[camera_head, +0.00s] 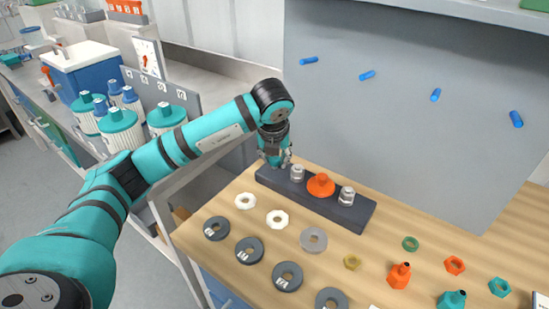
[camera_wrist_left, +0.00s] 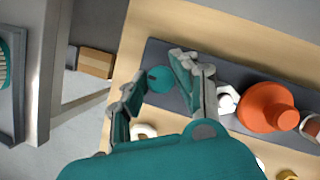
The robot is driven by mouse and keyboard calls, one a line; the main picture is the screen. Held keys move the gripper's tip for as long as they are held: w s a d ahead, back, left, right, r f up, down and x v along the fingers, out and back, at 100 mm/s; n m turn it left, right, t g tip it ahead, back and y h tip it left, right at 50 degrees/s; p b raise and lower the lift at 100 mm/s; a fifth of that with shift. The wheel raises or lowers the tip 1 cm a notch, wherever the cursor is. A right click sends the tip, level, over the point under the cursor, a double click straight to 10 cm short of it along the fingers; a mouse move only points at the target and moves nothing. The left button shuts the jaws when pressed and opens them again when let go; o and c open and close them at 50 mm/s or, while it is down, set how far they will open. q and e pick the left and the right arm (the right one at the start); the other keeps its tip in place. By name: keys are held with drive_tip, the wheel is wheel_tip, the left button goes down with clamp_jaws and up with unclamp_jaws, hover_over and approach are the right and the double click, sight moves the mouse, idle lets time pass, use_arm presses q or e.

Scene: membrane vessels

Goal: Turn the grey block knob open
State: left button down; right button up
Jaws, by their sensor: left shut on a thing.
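The dark grey block (camera_head: 330,211) lies on the wooden bench against the grey panel. It carries two silver hex fittings (camera_head: 297,173) (camera_head: 346,195) with an orange round knob (camera_head: 321,185) between them. My left gripper (camera_head: 276,162) is lowered over the block's left end and hides what is there. The orange knob (camera_wrist_left: 268,106) and a silver fitting (camera_wrist_left: 227,99) stand beside the gripper. My right gripper is not in view.
White, grey and dark rings (camera_head: 314,240) lie on the bench in front of the block. Orange and teal fittings (camera_head: 399,275) stand at the right. Blue pegs (camera_head: 435,95) stick out of the panel behind. White and teal vessels (camera_head: 122,130) stand at the left.

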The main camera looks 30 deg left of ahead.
use_arm(q)
drive_tip(key=shift+n, duration=0.3)
drive_tip(key=c, duration=1)
unclamp_jaws()
drive_tip(key=shift+r, duration=0.1)
drive_tip(key=v, duration=1.2)
drive_tip(key=shift+w+d, duration=0.1)
drive_tip(key=shift+d, duration=0.05)
